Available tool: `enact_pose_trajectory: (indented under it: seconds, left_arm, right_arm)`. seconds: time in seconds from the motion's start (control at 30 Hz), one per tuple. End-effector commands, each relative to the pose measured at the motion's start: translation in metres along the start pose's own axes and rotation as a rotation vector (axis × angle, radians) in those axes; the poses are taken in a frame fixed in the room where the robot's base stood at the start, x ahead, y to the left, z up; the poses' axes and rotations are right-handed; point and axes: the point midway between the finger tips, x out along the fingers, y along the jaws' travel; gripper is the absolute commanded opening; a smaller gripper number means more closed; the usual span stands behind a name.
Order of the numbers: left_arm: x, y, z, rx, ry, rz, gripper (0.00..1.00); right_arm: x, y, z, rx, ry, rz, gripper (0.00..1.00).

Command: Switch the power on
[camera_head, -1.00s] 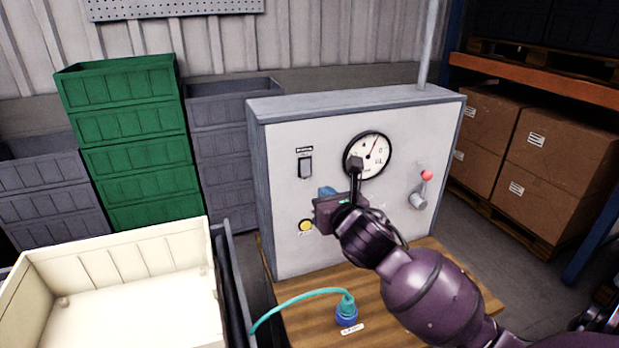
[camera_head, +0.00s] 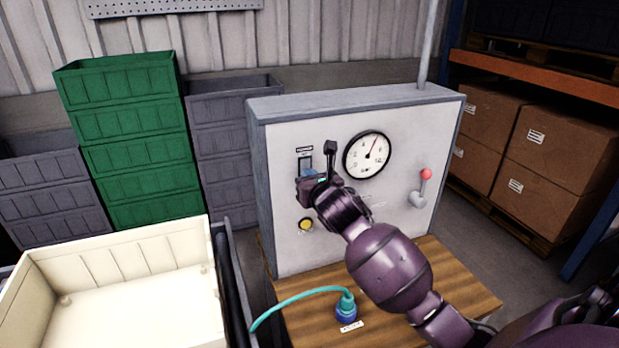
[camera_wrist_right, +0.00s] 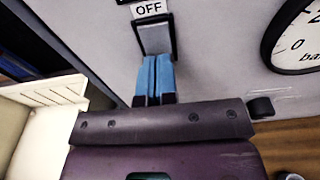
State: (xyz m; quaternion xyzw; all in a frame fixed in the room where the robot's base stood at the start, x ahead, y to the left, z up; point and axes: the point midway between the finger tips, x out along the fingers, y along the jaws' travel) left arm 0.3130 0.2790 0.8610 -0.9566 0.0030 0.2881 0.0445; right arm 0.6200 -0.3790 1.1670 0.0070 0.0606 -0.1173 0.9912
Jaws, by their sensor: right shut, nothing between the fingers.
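The power switch (camera_head: 304,160) is a dark-framed rocker on the upper left of the grey control cabinet's front (camera_head: 285,215). My right gripper (camera_head: 306,172) is in front of the switch's lower part and partly hides it in the head view. In the right wrist view the switch (camera_wrist_right: 155,38) has a grey rocker with an "OFF" label (camera_wrist_right: 150,8) above it. My right gripper's blue fingers (camera_wrist_right: 154,66) are shut and empty, with their tips at the rocker's lower end. I cannot tell whether they touch it. My left gripper is not in view.
A round gauge (camera_head: 367,155) and a red-knobbed lever (camera_head: 424,180) are right of the switch. A yellow button (camera_head: 306,225) is below it. A teal cable plugs into a blue socket (camera_head: 346,308) on the wooden tabletop. A cream crate (camera_head: 120,255) stands at left.

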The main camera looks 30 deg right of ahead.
Motion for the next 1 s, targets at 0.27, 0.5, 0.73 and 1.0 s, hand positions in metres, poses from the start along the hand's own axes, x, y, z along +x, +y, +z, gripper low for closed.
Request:
enact_pose_trajectory:
  seconds: [0.27, 0.5, 0.73, 1.0]
  left_arm:
    - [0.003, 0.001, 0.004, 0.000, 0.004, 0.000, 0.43]
    - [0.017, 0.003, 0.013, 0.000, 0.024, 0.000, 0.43]
    - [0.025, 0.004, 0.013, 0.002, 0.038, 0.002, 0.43]
    - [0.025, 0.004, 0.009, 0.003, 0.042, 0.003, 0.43]
  right_arm:
    - [0.001, 0.000, -0.001, 0.001, -0.024, -0.002, 0.00]
    - [0.007, -0.001, -0.003, 0.002, -0.127, -0.006, 0.00]
    - [0.010, -0.001, -0.001, 0.001, -0.205, -0.004, 0.00]
    - [0.010, -0.002, 0.002, 0.001, -0.206, -0.005, 0.00]
